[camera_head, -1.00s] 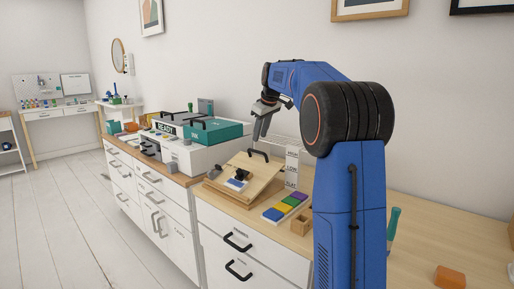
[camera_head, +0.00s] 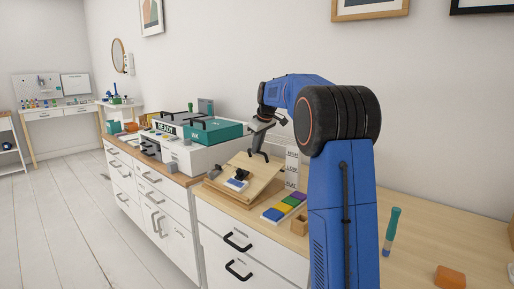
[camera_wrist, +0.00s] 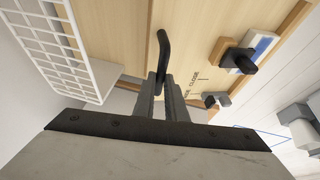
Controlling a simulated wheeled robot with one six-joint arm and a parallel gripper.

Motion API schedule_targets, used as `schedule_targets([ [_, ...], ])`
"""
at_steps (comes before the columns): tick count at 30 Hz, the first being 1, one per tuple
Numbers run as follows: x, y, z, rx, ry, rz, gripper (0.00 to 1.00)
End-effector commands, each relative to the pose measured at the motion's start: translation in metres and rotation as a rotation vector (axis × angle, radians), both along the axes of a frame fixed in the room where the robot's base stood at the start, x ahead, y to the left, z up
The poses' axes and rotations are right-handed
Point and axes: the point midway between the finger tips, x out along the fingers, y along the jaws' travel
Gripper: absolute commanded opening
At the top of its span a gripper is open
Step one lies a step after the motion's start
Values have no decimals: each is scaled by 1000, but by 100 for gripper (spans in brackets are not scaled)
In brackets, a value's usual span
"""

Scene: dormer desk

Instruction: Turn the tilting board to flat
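The tilting board (camera_head: 262,178) is a light wood panel sloped on a wooden base, its back edge raised. A black handle (camera_head: 264,156) stands at its upper edge; it also shows in the wrist view (camera_wrist: 163,48). My gripper (camera_head: 256,149) points down at this handle. In the wrist view, the fingertips (camera_wrist: 162,76) meet the lower end of the handle. A narrow gap shows between the fingers, but whether they grip the handle is unclear. A white sign (camera_head: 292,167) with level labels stands behind the board.
A black clamp with a blue-and-white block (camera_head: 236,184) sits on the board. A white wire rack (camera_wrist: 55,45) shows in the wrist view.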

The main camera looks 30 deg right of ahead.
Motion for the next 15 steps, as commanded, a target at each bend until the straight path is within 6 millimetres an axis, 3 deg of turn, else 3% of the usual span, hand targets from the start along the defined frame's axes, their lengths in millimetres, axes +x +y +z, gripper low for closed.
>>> schedule_targets([
  [8, 1, -3, -4, 13, 7, -1, 0],
  [15, 7, -22, -33, 142, 55, -6, 0],
])
